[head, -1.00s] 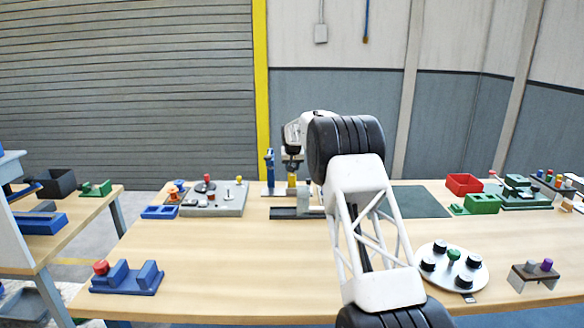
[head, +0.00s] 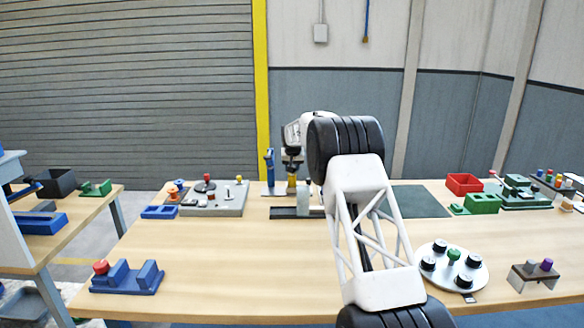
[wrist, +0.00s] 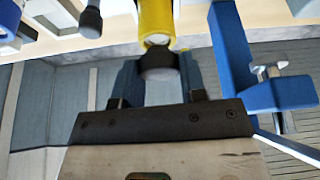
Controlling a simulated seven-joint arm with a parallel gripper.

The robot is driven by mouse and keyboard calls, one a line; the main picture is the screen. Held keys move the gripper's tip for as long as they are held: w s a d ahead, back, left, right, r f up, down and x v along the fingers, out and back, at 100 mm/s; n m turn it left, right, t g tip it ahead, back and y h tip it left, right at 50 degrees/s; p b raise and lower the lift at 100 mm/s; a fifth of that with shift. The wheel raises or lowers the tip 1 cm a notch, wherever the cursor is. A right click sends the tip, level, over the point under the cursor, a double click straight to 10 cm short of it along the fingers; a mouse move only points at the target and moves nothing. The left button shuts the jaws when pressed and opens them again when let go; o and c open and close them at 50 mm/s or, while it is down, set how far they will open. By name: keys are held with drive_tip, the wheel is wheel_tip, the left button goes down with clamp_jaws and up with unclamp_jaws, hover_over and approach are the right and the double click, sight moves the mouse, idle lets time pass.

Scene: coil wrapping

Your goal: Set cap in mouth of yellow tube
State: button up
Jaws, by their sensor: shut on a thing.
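The yellow tube (head: 291,187) stands upright on a fixture at the back middle of the table. In the wrist view the yellow tube (wrist: 156,18) comes in from the top edge, its open end facing my gripper. My gripper (wrist: 160,78) is shut on the dark cap (wrist: 158,66), with one finger on each side. The cap is in line with the tube's mouth and very close to it; I cannot tell if it has entered. In the head view my gripper (head: 292,166) is just above the tube, and the cap is too small to make out.
A blue upright post (head: 269,170) stands close left of the tube; in the wrist view the blue post (wrist: 232,60) with a metal screw is at right. A grey board (head: 215,203) with knobs lies left.

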drive_tip(key=shift+f, duration=0.6)
drive_tip(key=o, duration=1)
drive_tip(key=shift+c, duration=0.2)
drive_tip(key=v, duration=0.7)
drive_tip(key=shift+r, duration=0.4)
drive_tip(key=shift+s, duration=0.15)
